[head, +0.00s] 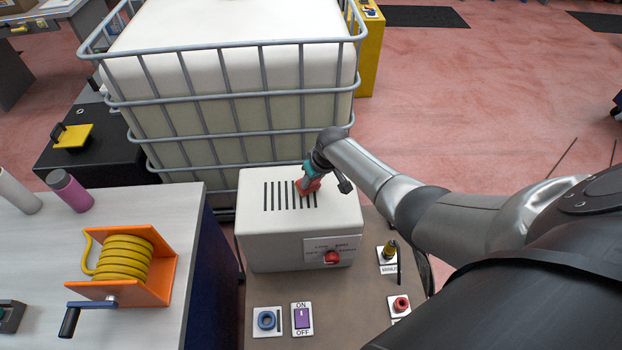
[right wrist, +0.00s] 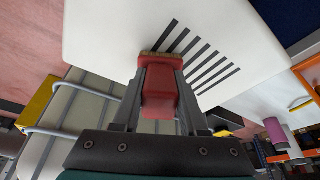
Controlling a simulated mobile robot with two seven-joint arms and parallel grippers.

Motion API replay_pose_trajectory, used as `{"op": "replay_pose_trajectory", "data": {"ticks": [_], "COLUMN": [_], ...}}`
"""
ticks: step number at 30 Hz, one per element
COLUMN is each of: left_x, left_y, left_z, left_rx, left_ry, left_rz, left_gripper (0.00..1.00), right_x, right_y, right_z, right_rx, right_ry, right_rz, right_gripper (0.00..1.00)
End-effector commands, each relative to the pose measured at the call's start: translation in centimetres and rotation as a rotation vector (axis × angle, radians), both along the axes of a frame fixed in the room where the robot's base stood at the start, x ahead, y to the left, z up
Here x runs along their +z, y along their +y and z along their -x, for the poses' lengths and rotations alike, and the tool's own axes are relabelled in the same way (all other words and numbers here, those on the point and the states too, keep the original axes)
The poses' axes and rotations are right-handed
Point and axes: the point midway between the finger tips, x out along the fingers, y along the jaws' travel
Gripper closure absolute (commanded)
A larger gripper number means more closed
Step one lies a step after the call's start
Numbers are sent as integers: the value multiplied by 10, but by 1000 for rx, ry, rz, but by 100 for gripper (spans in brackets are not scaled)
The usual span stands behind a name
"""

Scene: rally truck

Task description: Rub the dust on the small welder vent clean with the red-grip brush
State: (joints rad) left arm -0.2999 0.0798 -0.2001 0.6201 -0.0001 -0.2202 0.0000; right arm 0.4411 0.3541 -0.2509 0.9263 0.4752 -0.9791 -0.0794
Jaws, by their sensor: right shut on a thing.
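The small welder (head: 300,235) is a cream box with dark vent slots (head: 283,196) in its top and a red knob on its front. My right gripper (head: 310,182) is over the right part of the vent. It is shut on the red-grip brush (right wrist: 160,90), whose bristles point at the top face at one end of the slots in the right wrist view (right wrist: 200,65). The bristles appear to touch or nearly touch the surface. I cannot make out dust on the slots. My left gripper is not in view.
A caged white tank (head: 235,90) stands close behind the welder. A white table (head: 170,210) at left holds an orange reel (head: 155,265) with yellow hose and a pink bottle (head: 69,190). Switches, including a purple ON/OFF one (head: 302,318), sit in front of the welder.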

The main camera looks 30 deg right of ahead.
Motion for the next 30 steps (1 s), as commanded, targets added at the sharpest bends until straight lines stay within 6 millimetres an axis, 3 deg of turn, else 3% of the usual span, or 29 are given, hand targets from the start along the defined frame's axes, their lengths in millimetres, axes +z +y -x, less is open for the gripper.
{"op": "replay_pose_trajectory", "data": {"ticks": [15, 30], "left_x": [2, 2], "left_y": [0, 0], "left_z": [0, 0], "left_rx": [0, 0], "left_ry": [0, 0], "left_rz": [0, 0], "left_gripper": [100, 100], "right_x": [0, 1], "right_y": [17, 12], "right_z": [-5, -4], "right_rx": [1, -1], "right_ry": [5, 2], "right_rz": [-2, 0], "right_gripper": [100, 100]}}
